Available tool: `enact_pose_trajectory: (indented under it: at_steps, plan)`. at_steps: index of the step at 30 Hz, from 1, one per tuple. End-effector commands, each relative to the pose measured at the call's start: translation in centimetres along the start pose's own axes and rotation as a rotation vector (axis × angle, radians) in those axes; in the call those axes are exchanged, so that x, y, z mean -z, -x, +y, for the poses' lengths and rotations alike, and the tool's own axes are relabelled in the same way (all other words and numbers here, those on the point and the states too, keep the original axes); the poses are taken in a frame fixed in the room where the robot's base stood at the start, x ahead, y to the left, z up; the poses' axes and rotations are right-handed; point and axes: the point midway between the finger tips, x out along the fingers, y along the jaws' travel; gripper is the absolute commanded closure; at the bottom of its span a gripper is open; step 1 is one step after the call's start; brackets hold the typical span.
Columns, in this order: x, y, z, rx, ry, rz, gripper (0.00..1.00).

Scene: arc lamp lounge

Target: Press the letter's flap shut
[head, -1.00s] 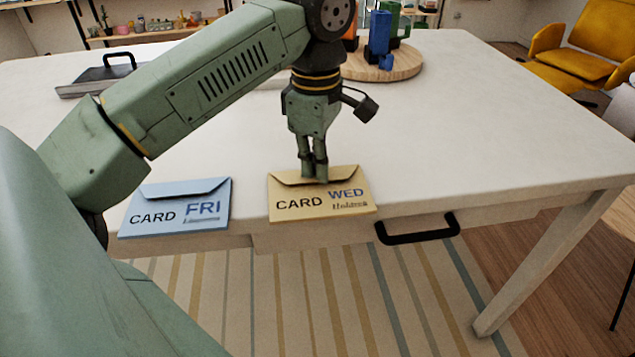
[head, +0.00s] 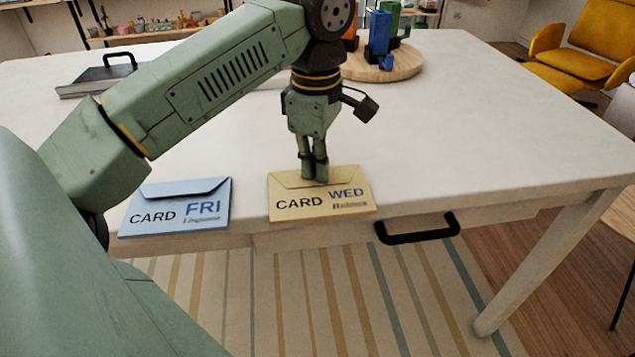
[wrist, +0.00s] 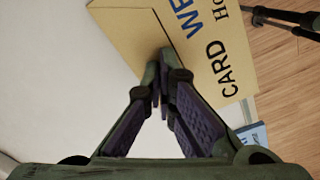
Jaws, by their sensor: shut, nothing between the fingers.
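A tan envelope (head: 318,205) marked "CARD WED" lies at the table's front edge; it also shows in the wrist view (wrist: 215,28). Its flap (head: 294,178) looks flat against the body in the head view. My gripper (head: 315,180) is shut and empty, pointing down with its fingertips on or just over the flap; I cannot tell contact for certain. The fingers hide part of the flap. A blue envelope (head: 175,214) marked "CARD FRI" lies to the left, its flap slightly raised with a dark gap beneath it.
The white table (head: 470,120) is clear to the right and behind the envelopes. A round wooden board (head: 395,70) with blue and green items stands at the back. A dark-handled flat item (head: 95,80) lies back left. A black drawer handle (head: 418,229) juts below the front edge.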

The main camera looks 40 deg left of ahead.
Motion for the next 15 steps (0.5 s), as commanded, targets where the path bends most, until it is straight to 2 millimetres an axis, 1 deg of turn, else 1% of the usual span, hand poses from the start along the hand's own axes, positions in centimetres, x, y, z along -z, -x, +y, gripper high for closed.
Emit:
enact_pose_trajectory:
  at_steps: [3,7,15]
  plan:
    - [0.0,-0.2,-0.1,0.005,-0.001,-0.001,1.00]
    - [0.0,0.0,-0.1,0.005,-0.001,-0.001,1.00]
    - [0.0,2.2,0.0,0.003,0.000,-0.001,1.00]
